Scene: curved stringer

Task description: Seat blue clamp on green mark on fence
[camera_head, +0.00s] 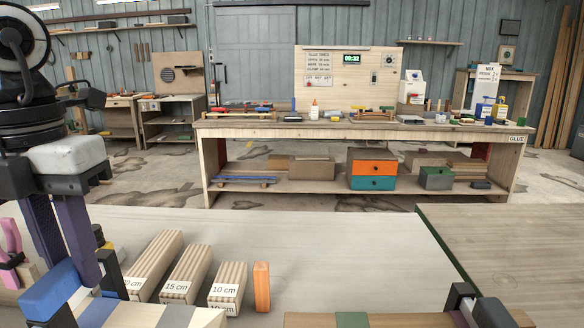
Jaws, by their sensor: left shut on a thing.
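My left gripper (78,270) points down at the left, its two dark purple fingers shut on the blue clamp (50,290). The clamp has a blue block and black parts; its lower part is cut off by the frame edge. A wooden fence strip (412,321) runs along the bottom right and carries a green mark (352,320) and a purple mark (458,319). The blue clamp is well left of the green mark. Another wooden strip (208,318) with blue and grey marks lies below the held clamp. My right gripper is not seen.
Wooden blocks labelled 15 cm (188,272) and 10 cm (229,285) stand right of my gripper, with an orange piece (262,287) beside them. A dark clamp-like thing (492,313) is at the bottom right. A pink clamp (12,245) is far left.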

